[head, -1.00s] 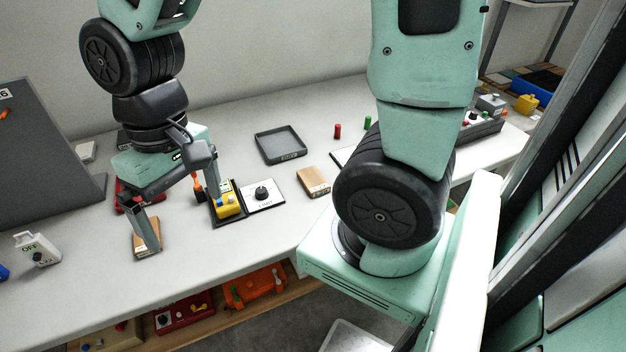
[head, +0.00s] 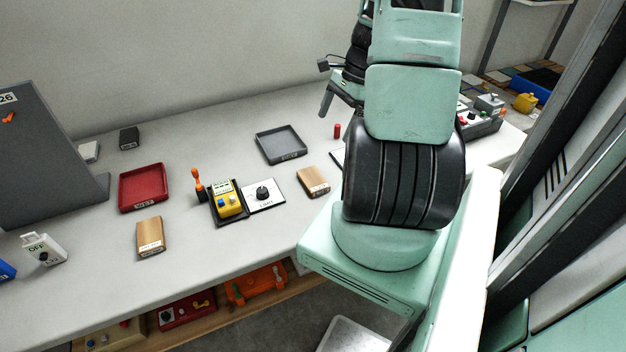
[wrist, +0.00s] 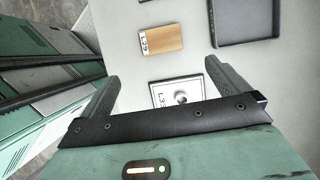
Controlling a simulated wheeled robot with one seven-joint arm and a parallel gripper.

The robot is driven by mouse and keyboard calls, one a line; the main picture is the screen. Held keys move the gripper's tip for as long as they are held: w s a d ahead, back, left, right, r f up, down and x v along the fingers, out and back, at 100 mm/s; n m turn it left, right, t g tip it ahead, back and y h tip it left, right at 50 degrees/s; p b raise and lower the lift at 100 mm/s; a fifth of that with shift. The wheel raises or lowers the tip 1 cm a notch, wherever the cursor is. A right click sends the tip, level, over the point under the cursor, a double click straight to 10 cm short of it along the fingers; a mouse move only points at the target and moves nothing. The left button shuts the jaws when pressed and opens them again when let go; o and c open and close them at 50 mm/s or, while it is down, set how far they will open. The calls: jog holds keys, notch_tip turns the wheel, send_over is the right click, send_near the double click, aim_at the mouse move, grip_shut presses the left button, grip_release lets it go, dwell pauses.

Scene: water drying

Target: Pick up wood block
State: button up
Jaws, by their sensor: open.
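One wood block (head: 150,238) with a white label lies flat on the table at left, in front of the red tray. A second wood block (head: 313,181) lies right of the white knob panel. In the wrist view a labelled wood block (wrist: 161,39) lies flat beyond the knob panel, beside the dark tray. My gripper (wrist: 162,58) is open and empty, its fingers spread wide, with the block ahead of and between the fingertips, apart from them. In the head view my gripper shows only partly beside my arm, raised over the back of the table.
The white knob panel (head: 263,196) stands beside a yellow device (head: 228,203) and an upright orange-handled item (head: 198,183). A red tray (head: 143,188) and a grey tray (head: 280,144) lie behind. A red cylinder (head: 337,131) stands near my arm.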

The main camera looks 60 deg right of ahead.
aim_at(313, 178)
jog(key=p+x, duration=0.1)
jog(key=x, duration=1.6)
jog(key=shift+s+d+f, duration=0.1)
jog(key=shift+s+f, duration=0.05)
jog(key=shift+f, duration=0.05)
jog(key=c, duration=0.7)
